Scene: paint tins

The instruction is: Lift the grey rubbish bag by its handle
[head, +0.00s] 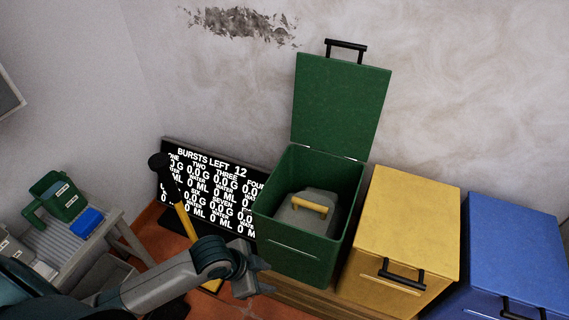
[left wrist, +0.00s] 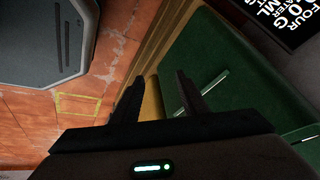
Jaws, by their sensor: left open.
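The grey rubbish bag (head: 304,214) sits inside the green bin (head: 299,257), with its yellow handle (head: 309,204) on top. The green bin's lid (head: 340,105) stands open against the wall. My left gripper (head: 262,280) is low in front of the green bin's left front side, outside it and apart from the bag. In the left wrist view my left gripper (left wrist: 160,98) has its two fingers spread with nothing between them, and the green bin (left wrist: 235,80) fills the right side. The bag is hidden in that view. My right gripper is in neither view.
A yellow bin (head: 405,225) and a blue bin (head: 515,255), both with closed lids, stand right of the green one. A black sign (head: 210,185) stands behind on the left. A side table (head: 75,245) holds a green container (head: 58,196) and a blue block (head: 87,222).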

